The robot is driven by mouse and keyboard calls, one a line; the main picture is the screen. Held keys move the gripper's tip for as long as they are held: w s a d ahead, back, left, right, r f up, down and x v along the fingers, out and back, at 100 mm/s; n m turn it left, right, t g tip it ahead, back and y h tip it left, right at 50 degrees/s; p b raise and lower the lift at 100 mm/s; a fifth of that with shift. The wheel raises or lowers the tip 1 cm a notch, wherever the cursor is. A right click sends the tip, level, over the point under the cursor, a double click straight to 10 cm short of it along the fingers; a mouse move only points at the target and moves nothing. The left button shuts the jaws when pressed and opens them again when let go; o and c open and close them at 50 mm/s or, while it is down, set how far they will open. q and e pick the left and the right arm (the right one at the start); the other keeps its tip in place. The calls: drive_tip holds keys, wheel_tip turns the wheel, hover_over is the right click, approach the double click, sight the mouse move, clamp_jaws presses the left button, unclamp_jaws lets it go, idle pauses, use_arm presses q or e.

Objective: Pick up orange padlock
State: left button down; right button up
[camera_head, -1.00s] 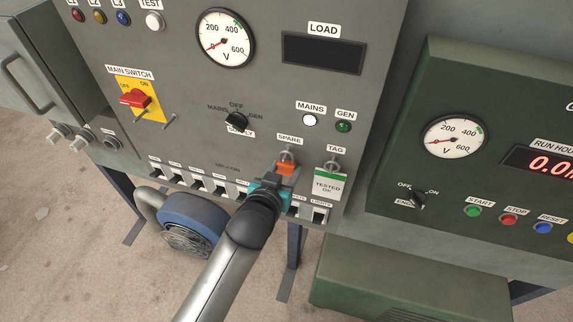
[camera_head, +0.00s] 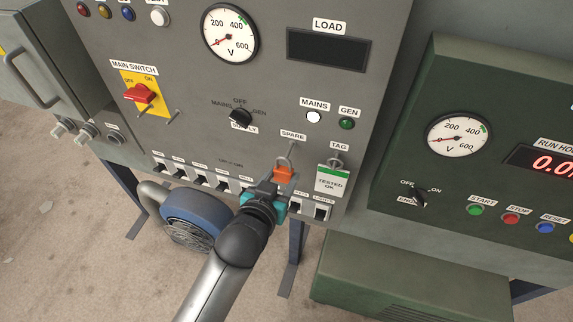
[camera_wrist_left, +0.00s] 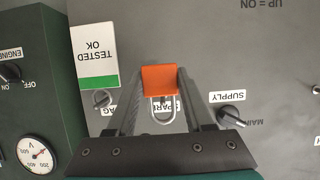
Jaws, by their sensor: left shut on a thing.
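The orange padlock (camera_head: 283,174) is at the spare hook under the SPARE label in the head view. In the left wrist view the padlock (camera_wrist_left: 159,79) sits between my two fingers, with its metal shackle toward the SPARE label. My left gripper (camera_head: 279,182) is shut on the padlock's body. It also shows in the left wrist view (camera_wrist_left: 158,92). The hook (camera_head: 291,147) shows just above the padlock; I cannot tell whether the shackle still hangs on it. My right gripper is not in view.
The TESTED OK tag (camera_head: 332,179) hangs close to the right of the padlock. A row of breaker switches (camera_head: 202,176) lies below. The supply selector knob (camera_head: 240,116) is up and to the left. A green panel (camera_head: 480,150) stands at the right.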

use_arm(q)
drive_tip(key=s+a, duration=0.4)
drive_tip(key=s, duration=0.9)
drive_tip(key=shift+b, duration=0.35)
drive_tip(key=shift+a+r+p, duration=0.1)
drive_tip(key=shift+r+p, duration=0.35)
drive_tip(key=shift+p, duration=0.35)
drive_tip(key=shift+s, duration=0.1)
drive_tip(key=shift+s+a+p, duration=0.2)
drive_tip(key=shift+s+a, duration=0.05)
drive_tip(key=shift+s, duration=0.4)
drive_tip(key=shift+s+a+p, duration=0.15)
drive_tip(key=shift+s+a, duration=0.05)
drive_tip(key=shift+s, duration=0.5)
drive_tip(key=shift+s+a+p, duration=0.2)
drive_tip(key=shift+s+a, duration=0.05)
drive_tip(key=shift+s, duration=0.4)
drive_tip(key=shift+s, duration=0.1)
drive_tip(key=s+a+p, duration=0.2)
drive_tip(key=s, duration=0.3)
drive_tip(key=shift+s, duration=0.35)
drive_tip(key=shift+w, duration=0.1)
idle(0.6)
